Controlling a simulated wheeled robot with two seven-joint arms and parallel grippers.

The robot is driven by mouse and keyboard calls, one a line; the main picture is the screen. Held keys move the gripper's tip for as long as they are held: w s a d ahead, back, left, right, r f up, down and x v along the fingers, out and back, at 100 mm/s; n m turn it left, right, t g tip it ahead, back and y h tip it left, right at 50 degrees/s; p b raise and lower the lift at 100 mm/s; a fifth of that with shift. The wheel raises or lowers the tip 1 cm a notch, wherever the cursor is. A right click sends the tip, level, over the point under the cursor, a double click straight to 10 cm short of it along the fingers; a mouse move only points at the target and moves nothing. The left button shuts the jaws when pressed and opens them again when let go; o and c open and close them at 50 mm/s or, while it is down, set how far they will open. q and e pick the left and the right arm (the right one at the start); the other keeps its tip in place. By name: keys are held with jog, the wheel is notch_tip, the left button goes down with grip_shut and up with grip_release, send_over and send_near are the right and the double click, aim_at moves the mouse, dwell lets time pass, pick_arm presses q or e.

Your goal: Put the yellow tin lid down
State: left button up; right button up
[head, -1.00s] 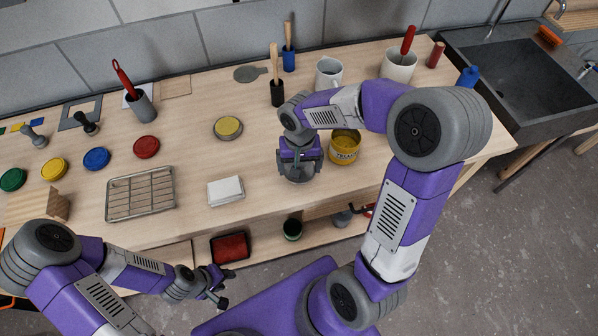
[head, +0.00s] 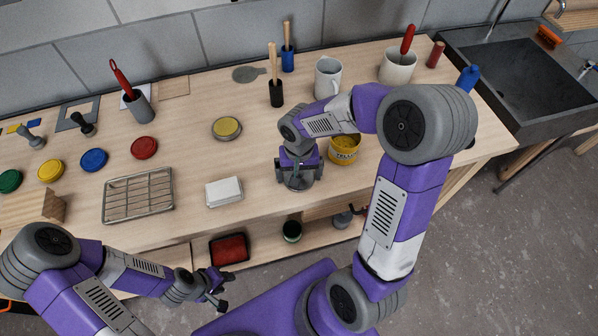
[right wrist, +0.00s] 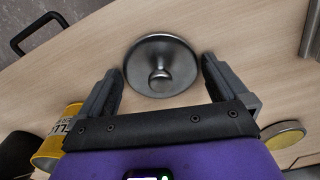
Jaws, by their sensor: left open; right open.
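A round grey metal lid with a small knob (right wrist: 161,62) shows in the right wrist view and appears to lie flat on the wooden table. My right gripper (right wrist: 162,85) is open over it, with one finger on each side and clear gaps to the knob. In the head view my right gripper (head: 299,180) hides most of the lid. The yellow tin (head: 344,153) stands just right of the gripper, with yellow showing at its top. It also shows in the right wrist view (right wrist: 52,150). My left gripper (head: 216,288) is open and empty in front of the table.
A grey-rimmed yellow disc (head: 227,128) lies left of the right gripper. A white block (head: 224,192) and a wire rack (head: 138,196) lie farther left. A white mug (head: 327,78) and brush holders stand behind. Bare table lies between the disc and the gripper.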

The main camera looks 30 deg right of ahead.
jog(key=shift+r, duration=0.25)
notch_tip(320, 180, up, 12)
jog(key=p, duration=0.3)
jog(key=shift+f, duration=0.15)
